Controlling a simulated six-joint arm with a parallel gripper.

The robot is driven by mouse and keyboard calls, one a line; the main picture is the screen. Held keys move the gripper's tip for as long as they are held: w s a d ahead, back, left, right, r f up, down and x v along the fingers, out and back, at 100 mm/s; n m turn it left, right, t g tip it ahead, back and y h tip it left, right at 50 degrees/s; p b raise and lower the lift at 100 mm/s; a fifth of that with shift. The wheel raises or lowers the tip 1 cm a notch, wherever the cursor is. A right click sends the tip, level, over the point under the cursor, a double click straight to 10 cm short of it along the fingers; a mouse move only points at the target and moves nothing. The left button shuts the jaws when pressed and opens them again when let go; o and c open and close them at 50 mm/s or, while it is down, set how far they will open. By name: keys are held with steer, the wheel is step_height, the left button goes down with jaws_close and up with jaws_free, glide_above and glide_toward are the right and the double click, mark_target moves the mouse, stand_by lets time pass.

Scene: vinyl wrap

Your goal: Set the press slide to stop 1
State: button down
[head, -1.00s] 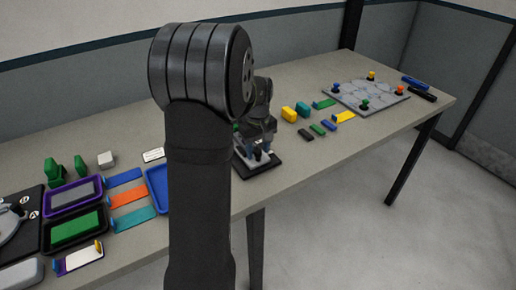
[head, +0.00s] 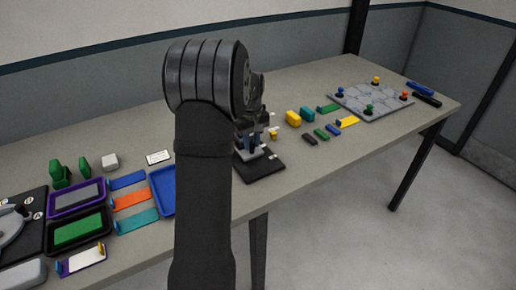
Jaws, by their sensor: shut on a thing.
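A small press with a black base plate (head: 264,170) stands near the front edge of the table, just right of my raised arm. My gripper (head: 256,150) points down over the back left part of this base and is shut on a part of the press, apparently its slide. The gripped part is mostly hidden by the fingers and too small to make out. Small pale marks show on the base. Which stop the slide is at cannot be read. My arm covers the area left of the press.
Left are a blue tray (head: 163,189), colored strips, a purple tray (head: 77,212), a black tray with a green pad (head: 78,231) and green blocks. Right are yellow and teal blocks, small bars and a grey patterned board (head: 371,101) with colored knobs.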

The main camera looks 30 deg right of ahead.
steer(key=shift+w, duration=0.25)
steer(key=shift+r, duration=0.1)
steer(key=c, duration=1.2)
jaws_free()
step_height(320, 180, up, 17)
steer(key=shift+r, duration=0.2)
step_height(320, 180, down, 18)
steer(key=shift+r, duration=0.2)
steer(key=shift+s, duration=0.1)
